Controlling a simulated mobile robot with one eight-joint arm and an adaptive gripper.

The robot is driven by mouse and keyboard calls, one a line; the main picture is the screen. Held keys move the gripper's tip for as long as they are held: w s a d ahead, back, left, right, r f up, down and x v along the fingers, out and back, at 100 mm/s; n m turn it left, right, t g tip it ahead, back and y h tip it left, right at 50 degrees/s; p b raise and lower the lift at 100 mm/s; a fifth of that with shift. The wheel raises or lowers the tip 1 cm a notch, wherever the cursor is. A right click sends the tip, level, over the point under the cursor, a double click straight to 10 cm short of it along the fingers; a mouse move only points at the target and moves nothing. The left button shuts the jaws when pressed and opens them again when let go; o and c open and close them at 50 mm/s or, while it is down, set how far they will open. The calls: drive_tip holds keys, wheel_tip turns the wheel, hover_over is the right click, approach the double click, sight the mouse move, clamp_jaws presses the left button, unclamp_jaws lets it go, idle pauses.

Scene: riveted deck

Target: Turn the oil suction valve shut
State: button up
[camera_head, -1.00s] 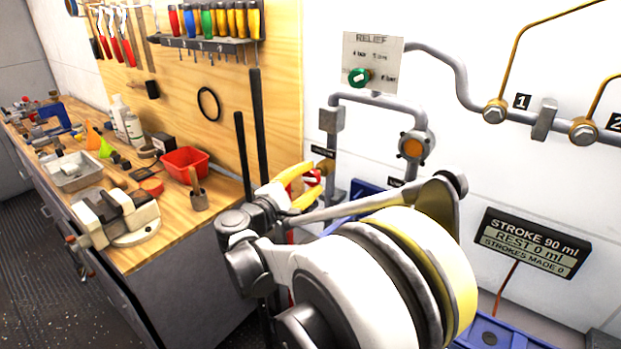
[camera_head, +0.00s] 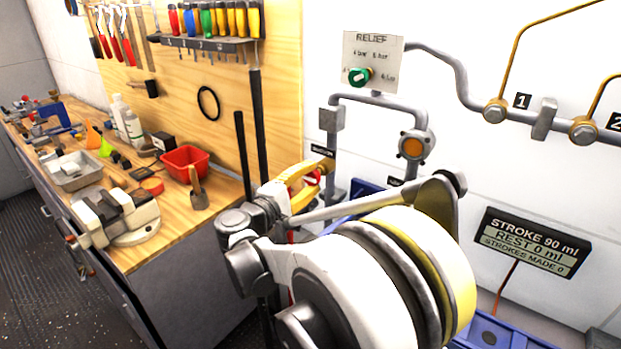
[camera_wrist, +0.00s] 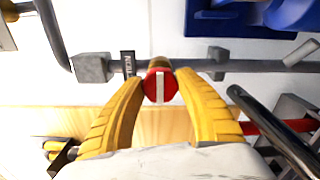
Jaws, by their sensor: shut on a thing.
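The valve is a round red knob with a white bar across its face (camera_wrist: 160,87). It sits on a grey pipe, and in the wrist view the bar stands upright, across the line of the pipe. My gripper (camera_wrist: 160,84) is shut on this knob, with one yellow finger on each side of it. In the head view the yellow fingers of my gripper (camera_head: 308,183) reach to the pipe, and a bit of the red knob (camera_head: 312,178) shows between them. A small black label (camera_wrist: 128,64) is beside the valve; I cannot read it surely.
A green relief knob (camera_head: 360,76) is on the wall panel above. An orange-faced round fitting (camera_head: 412,147) is on the pipe to the right. A display (camera_head: 531,243) reads stroke 90 ml, rest 0 ml, strokes made 0. A cluttered workbench (camera_head: 185,236) stands left.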

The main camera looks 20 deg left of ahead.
drive_tip(key=o, duration=1.2)
drive_tip(key=v, duration=1.2)
